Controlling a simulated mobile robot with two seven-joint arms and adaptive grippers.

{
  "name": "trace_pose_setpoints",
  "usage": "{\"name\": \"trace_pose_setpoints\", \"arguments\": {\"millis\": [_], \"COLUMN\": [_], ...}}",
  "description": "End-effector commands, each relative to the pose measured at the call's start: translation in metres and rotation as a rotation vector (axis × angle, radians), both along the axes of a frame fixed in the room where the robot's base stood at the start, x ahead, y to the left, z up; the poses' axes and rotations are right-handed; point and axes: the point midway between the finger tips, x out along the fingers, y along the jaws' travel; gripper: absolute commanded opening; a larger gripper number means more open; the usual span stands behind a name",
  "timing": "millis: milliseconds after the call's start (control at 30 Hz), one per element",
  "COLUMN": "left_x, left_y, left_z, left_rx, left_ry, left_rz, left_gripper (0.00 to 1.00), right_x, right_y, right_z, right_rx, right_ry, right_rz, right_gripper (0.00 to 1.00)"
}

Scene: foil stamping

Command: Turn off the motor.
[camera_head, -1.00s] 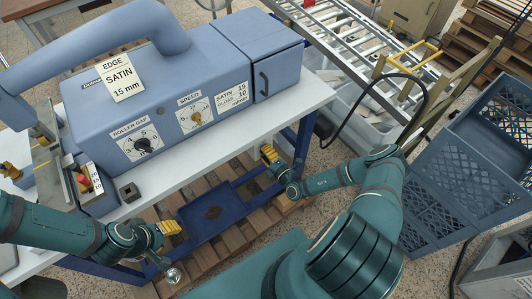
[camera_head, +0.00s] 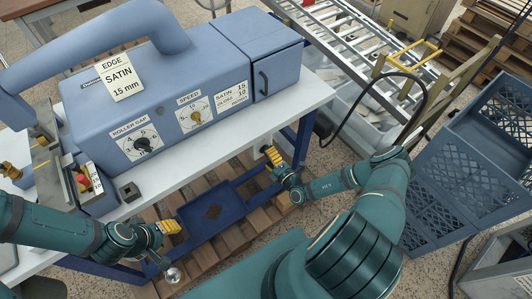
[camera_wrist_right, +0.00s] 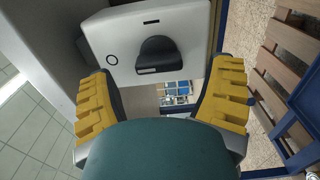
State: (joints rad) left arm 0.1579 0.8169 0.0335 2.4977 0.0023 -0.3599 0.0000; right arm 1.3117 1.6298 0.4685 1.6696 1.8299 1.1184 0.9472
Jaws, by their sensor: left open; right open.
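A pale switch box (camera_wrist_right: 190,22) with a black rotary knob (camera_wrist_right: 157,52) fills the upper middle of the right wrist view. A circle mark is left of the knob and a dash mark above it. Which mark the knob points to is not clear. My right gripper (camera_wrist_right: 163,75) is open, its yellow fingers spread to either side below the knob, with nothing between them. In the head view my right gripper (camera_head: 273,158) is at the table's front edge, under the blue machine (camera_head: 215,65). My left gripper (camera_head: 170,228) is open and empty, in front of the table.
The machine has a roller gap dial (camera_head: 142,143), a speed dial (camera_head: 196,116) and a card (camera_head: 121,78). A red button (camera_head: 83,183) is at its left end. A blue crate (camera_head: 440,200) stands at right. A wooden pallet (camera_head: 232,240) lies below the table (camera_head: 300,105).

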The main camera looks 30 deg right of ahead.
Motion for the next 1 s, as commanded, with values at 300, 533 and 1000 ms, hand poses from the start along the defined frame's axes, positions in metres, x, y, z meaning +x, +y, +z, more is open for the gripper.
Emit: {"name": "trace_pose_setpoints", "arguments": {"millis": [300, 533, 1000], "left_x": [0.000, 0.000, 0.000], "left_y": [0.000, 0.000, 0.000], "left_z": [0.000, 0.000, 0.000], "left_rx": [0.000, 0.000, 0.000], "left_ry": [0.000, 0.000, 0.000], "left_rz": [0.000, 0.000, 0.000], "left_gripper": [0.47, 0.47, 0.47], "right_x": [-0.065, -0.092, -0.096], "right_y": [-0.006, -0.008, -0.008], "right_z": [0.000, 0.000, 0.000], "right_rx": [-0.001, -0.001, -0.002], "right_ry": [0.002, 0.001, 0.000], "right_rz": [-0.001, 0.000, 0.001], "right_gripper": [0.80, 0.80, 0.80]}}
